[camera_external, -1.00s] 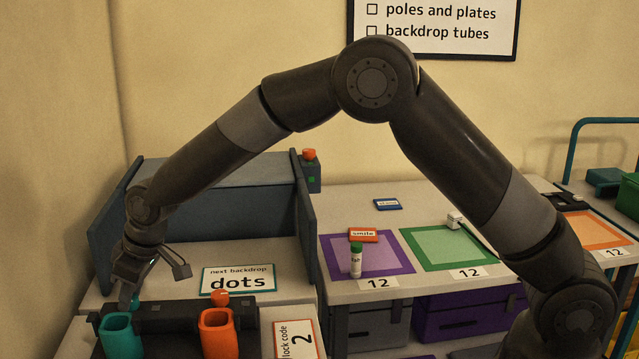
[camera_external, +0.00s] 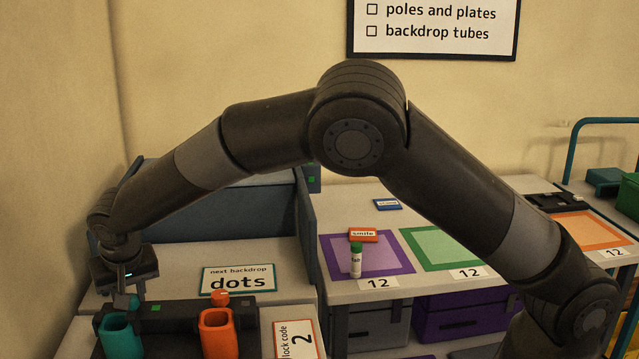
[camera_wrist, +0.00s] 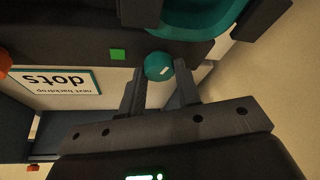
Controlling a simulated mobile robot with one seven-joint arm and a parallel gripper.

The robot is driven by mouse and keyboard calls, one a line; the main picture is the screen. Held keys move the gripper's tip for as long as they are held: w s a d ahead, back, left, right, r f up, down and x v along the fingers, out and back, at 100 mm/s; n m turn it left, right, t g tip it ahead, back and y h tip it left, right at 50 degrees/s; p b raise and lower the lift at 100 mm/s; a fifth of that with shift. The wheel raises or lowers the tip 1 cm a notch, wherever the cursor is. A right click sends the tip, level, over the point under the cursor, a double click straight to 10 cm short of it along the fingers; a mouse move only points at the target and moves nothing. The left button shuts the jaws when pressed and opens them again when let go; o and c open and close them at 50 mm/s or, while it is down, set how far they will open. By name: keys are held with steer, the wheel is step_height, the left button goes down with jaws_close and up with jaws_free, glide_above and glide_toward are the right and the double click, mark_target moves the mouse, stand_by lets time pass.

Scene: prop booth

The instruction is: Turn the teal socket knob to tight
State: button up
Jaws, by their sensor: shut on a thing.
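The teal knob (camera_wrist: 158,66), round with a short white mark, sits between my two fingers in the wrist view. My gripper (camera_wrist: 160,88) is shut on it; in the external view my gripper (camera_external: 130,288) points down over the knob (camera_external: 133,302). The teal socket (camera_external: 120,338) stands just in front of the knob, and its rim fills the top of the wrist view (camera_wrist: 205,22). The knob is on a dark bar (camera_external: 180,314) behind the sockets. I cannot read any tight marking.
An orange socket (camera_external: 218,335) and its orange knob (camera_external: 220,298) stand to the right on the same bar. A green light (camera_wrist: 118,54) shows on the bar. A "dots" card (camera_external: 238,280) lies behind, and a "lock code 2" card (camera_external: 298,340) lies right.

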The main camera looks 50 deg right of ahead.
steer(key=shift+m+h, duration=0.3)
steer(key=shift+m, duration=0.4)
steer(key=shift+g, duration=0.3)
steer(key=o, duration=1)
steer(key=shift+c, duration=0.2)
steer(key=shift+r, duration=0.1)
steer(key=v, duration=1)
steer(key=shift+s+a+r, duration=0.2)
